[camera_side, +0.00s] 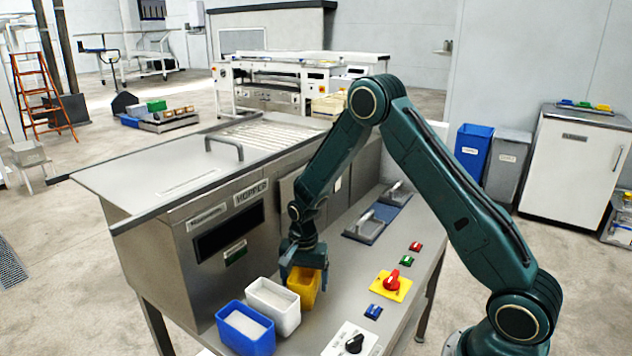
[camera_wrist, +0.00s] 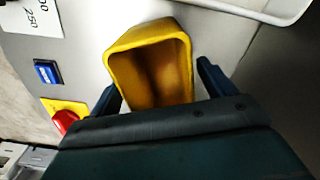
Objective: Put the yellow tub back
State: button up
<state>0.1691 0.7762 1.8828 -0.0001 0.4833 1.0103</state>
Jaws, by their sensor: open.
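The yellow tub (camera_side: 303,287) stands upright on the metal bench, at the end of a row with a white tub (camera_side: 273,305) and a blue tub (camera_side: 245,330). My gripper (camera_side: 304,274) is over the yellow tub with its jaws open. In the wrist view the yellow tub (camera_wrist: 150,68) looks empty, and the open fingers of my gripper (camera_wrist: 160,85) are on either side of it. I cannot tell whether the fingers touch its walls.
The steel hopper (camera_side: 225,215) rises behind the tubs. A red knob on a yellow plate (camera_side: 390,283), a blue button (camera_side: 373,311) and a black dial (camera_side: 354,343) are on the bench to the right. Two handled plates (camera_side: 372,222) lie further back.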

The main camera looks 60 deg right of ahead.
jog(key=shift+f, duration=0.3)
jog(key=c, duration=1.2)
jog(key=shift+o, duration=0.2)
jog(key=shift+r, duration=0.15)
notch_tip(320, 180, up, 20)
jog(key=shift+a+f, duration=0.1)
jog(key=shift+f, duration=0.15)
dwell(0.5)
